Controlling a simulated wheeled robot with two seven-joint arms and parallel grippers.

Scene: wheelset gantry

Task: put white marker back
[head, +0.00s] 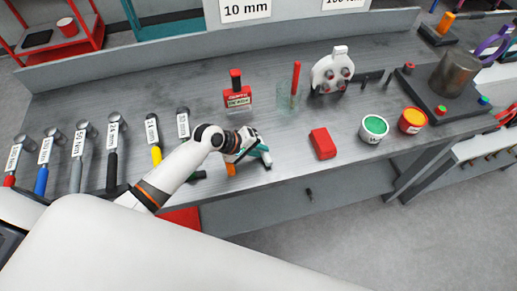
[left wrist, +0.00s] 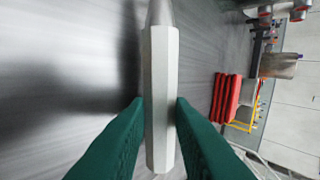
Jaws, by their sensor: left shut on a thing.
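The white marker (left wrist: 160,95) is a pale faceted rod with a grey tapered end, standing lengthwise in the left wrist view. My left gripper (head: 250,152) has its green fingers shut on it, one on each side, as the left wrist view (left wrist: 160,110) shows. In the head view the gripper is over the front part of the bench, and the marker is hard to make out there. A clear cup (head: 285,103) with a red marker (head: 296,78) in it stands farther back and to the right of the gripper. My right gripper is not in view.
Several torque wrenches (head: 113,150) line the bench's left side. A red stamp-like block (head: 237,97) stands left of the cup, and a white plate with knobs (head: 332,73) right of it. A red box (head: 322,143), green-topped tub (head: 374,128) and orange-topped tub (head: 412,121) sit farther right.

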